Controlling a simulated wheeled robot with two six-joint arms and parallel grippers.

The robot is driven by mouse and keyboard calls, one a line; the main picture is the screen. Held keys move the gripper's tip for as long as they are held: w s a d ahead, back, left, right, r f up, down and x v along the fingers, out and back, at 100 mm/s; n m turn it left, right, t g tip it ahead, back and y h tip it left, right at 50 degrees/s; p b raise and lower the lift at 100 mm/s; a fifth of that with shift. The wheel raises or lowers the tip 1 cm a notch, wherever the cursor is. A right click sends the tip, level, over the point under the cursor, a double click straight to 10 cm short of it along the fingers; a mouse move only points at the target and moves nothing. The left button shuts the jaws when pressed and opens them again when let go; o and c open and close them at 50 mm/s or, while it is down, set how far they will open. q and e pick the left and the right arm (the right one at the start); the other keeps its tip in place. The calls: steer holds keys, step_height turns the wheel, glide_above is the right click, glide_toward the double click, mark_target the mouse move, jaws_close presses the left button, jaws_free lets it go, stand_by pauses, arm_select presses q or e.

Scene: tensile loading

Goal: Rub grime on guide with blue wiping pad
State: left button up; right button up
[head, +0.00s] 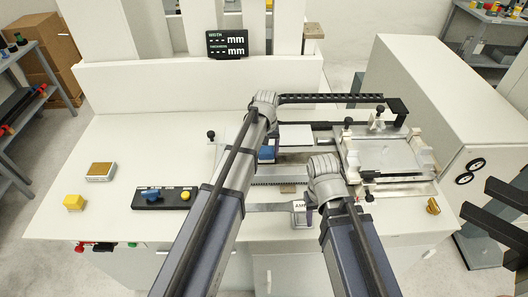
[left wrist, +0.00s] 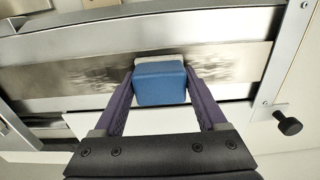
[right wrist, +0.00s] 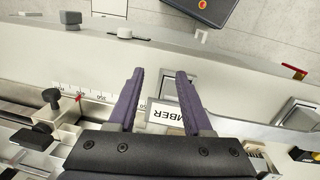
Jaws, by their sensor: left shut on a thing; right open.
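The blue wiping pad (left wrist: 160,82) is a blue block with a pale layer along its far side. My left gripper (left wrist: 158,85) is shut on it, one finger on each side. The pad is over the metal guide (left wrist: 120,72) and seems to touch it. Dark grime (left wrist: 80,76) smudges the guide left of the pad, and more grime (left wrist: 225,66) lies to its right. In the head view the pad (head: 267,153) shows beside my left arm.
A black display (head: 227,43) stands at the back. A clamp fixture (head: 385,155) is at the right. A black knob (left wrist: 288,122) sticks out near the guide.

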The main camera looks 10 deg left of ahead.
mark_target(294, 158)
arm_select(q)
steer(key=shift+w+d+f, duration=0.1)
steer(key=shift+w+d, duration=0.1)
steer(key=shift+d, duration=0.6)
steer(key=shift+w+d, duration=0.15)
steer(key=shift+d, duration=0.65)
steer(key=shift+d, duration=0.1)
steer(key=shift+w+d, duration=0.25)
steer(key=shift+d, duration=0.55)
steer(key=shift+w+d, duration=0.2)
steer(key=shift+d, duration=0.6)
steer(key=shift+d, duration=0.1)
steer(key=shift+w+d, duration=0.2)
steer(key=shift+d, duration=0.6)
steer(key=shift+w+d, duration=0.15)
steer(key=shift+d, duration=0.6)
